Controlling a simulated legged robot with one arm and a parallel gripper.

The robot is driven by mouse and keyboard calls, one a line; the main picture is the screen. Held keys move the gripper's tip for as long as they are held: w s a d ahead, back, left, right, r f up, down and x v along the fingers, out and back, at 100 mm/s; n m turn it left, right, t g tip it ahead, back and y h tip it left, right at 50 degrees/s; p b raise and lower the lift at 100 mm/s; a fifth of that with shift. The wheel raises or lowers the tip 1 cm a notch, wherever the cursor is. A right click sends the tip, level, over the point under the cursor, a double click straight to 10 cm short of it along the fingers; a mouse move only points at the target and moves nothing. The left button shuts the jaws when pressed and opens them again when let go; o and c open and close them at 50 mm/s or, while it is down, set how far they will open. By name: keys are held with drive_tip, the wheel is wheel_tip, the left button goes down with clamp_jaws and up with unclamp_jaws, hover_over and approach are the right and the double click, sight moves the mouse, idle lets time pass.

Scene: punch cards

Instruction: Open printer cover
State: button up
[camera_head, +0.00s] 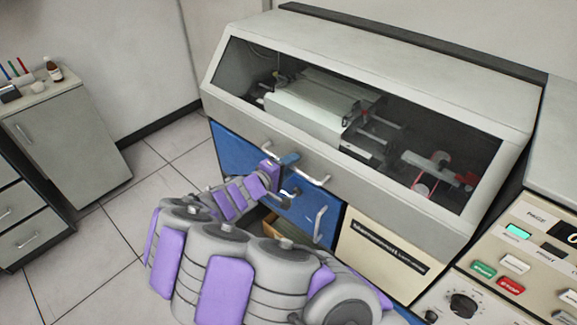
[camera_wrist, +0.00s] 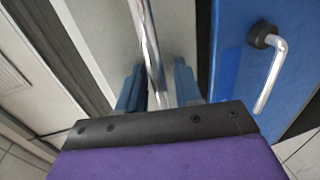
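The printer cover (camera_head: 400,60) is a pale grey hood with a slanted dark window, and it is down over the mechanism. A curved metal handle (camera_head: 314,179) runs along its lower front edge. My gripper (camera_head: 288,159) is at the left part of this handle. In the wrist view, the two blue fingers of my gripper (camera_wrist: 158,88) stand apart with the shiny handle bar (camera_wrist: 146,35) between them. Gaps show beside the bar, so the gripper looks open around it. My arm hides part of the front below.
A blue front panel (camera_head: 235,150) with a metal handle (camera_head: 320,222) lies under the cover; that handle also shows in the wrist view (camera_wrist: 272,75). A control panel (camera_head: 530,255) with buttons stands at right. A grey cabinet (camera_head: 75,140) stands at left, with tiled floor (camera_head: 120,225) between.

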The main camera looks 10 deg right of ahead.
drive_tip(key=shift+a, duration=0.4)
drive_tip(key=c, duration=0.5)
drive_tip(key=shift+d, duration=0.1)
clamp_jaws()
drive_tip(key=shift+s+f, duration=0.1)
